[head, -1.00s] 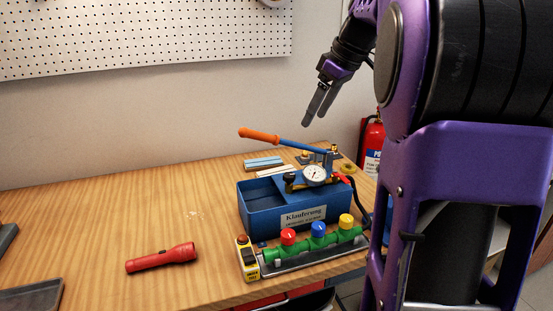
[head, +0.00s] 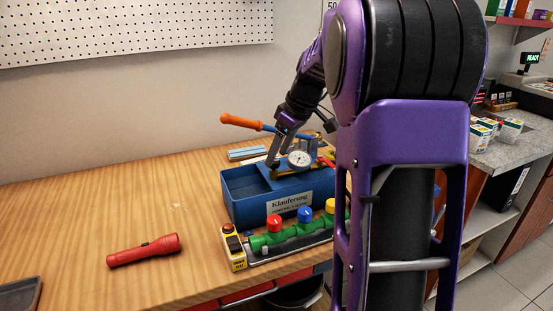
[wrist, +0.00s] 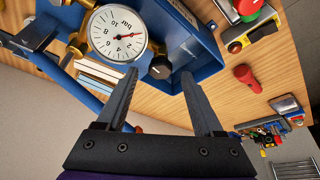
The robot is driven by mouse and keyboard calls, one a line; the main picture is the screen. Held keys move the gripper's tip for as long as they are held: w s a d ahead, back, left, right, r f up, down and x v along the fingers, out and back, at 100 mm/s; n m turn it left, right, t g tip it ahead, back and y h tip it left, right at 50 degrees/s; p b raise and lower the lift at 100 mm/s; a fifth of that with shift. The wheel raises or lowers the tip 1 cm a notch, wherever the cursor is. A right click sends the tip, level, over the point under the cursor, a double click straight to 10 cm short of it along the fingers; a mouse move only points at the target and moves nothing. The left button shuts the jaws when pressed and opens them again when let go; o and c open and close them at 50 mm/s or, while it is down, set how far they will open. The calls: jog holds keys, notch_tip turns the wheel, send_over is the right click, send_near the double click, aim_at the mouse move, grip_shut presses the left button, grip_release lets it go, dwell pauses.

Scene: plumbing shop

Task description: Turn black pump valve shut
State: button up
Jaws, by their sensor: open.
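The blue test pump (head: 240,197) stands on the bench in the head view, with a white pressure gauge (head: 300,158) and an orange-gripped lever (head: 241,122). The black valve knob (wrist: 160,67) is round and sits just beside the gauge in the wrist view. My gripper (wrist: 159,74) is open, with one fingertip on each side of the knob in that picture. Whether the fingers touch the knob cannot be told. In the head view my gripper (head: 272,164) is over the pump and mostly hides the knob.
A green manifold (head: 290,236) with red, blue and yellow knobs lies in front of the pump, beside a yellow boxed device (head: 233,248). A red flashlight (head: 143,250) lies to the left. The bench's left part is mostly clear. A counter with small boxes (head: 509,130) is at right.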

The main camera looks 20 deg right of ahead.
jog(key=shift+x, duration=0.85)
jog(key=shift+c, duration=0.3)
grip_shut()
